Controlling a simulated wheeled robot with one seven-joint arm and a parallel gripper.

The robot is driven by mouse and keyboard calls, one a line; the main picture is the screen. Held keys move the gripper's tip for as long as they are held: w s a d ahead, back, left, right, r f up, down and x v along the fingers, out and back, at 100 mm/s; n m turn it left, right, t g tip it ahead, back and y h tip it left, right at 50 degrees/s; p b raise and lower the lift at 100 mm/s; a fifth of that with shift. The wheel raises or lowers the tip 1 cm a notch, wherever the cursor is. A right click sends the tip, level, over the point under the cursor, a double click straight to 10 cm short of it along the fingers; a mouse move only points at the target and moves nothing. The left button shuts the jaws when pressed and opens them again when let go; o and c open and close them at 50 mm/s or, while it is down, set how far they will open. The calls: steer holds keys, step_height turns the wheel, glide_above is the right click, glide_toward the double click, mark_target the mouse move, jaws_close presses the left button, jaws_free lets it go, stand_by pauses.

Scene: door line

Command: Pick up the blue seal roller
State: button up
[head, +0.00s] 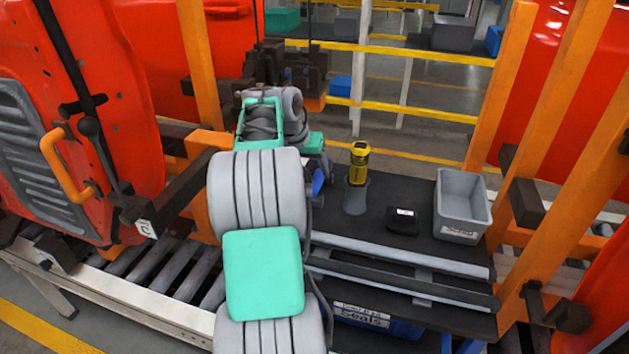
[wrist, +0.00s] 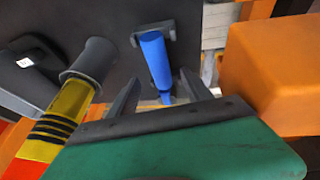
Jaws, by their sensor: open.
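The blue seal roller (wrist: 155,58) shows in the wrist view, lying over the dark bench top. It has a blue handle and a grey head (wrist: 153,32) at its far end. My gripper (wrist: 158,85) is open, and the handle's near end lies between its two grey fingers, with a gap visible on each side. I cannot tell how far the fingers are above it. In the head view only a bit of blue (head: 318,182) shows beside my arm. The rest of the roller and my fingers are hidden there.
A yellow-and-black tool (head: 359,163) stands in a grey holder (head: 356,197) close by. A black box (head: 402,220) and a grey bin (head: 462,232) are further right on the bench (head: 415,186). Orange posts (head: 500,85) stand right; a red door (head: 100,110) hangs left.

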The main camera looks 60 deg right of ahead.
mark_target(315, 177)
steer(key=p+x, duration=0.1)
steer(key=x, duration=0.3)
steer(key=shift+s+f, duration=0.1)
steer(key=shift+f, duration=0.3)
steer(key=shift+f, duration=0.25)
steer(key=shift+c, duration=0.4)
jaws_close()
stand_by(0.3)
